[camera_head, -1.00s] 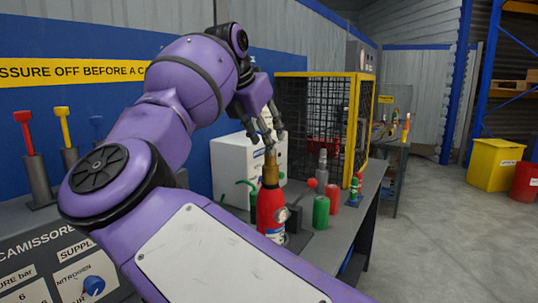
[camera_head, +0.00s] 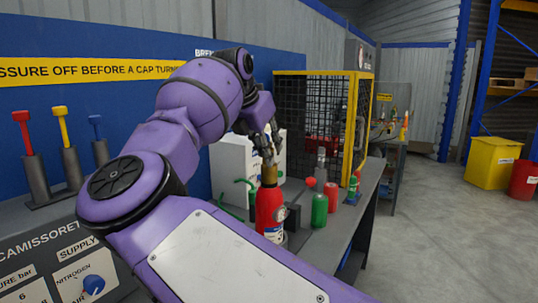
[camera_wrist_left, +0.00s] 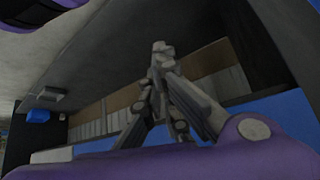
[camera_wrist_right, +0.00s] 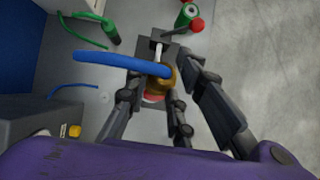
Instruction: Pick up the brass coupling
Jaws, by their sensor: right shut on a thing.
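The brass coupling (camera_head: 269,176) sits upright on top of a red bottle (camera_head: 270,210) on the bench. My right gripper (camera_head: 267,152) comes down from above, with its fingertips at the coupling's top end. In the right wrist view the coupling (camera_wrist_right: 166,78) lies between the fingers of the right gripper (camera_wrist_right: 160,84), which is shut on it. My left gripper (camera_wrist_left: 160,52) shows only in the left wrist view; its fingers meet at the tips, with nothing seen between them.
A yellow-framed mesh cage (camera_head: 320,115) and a white box (camera_head: 228,158) stand behind. A blue curved hose (camera_wrist_right: 110,60) reaches toward the coupling.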

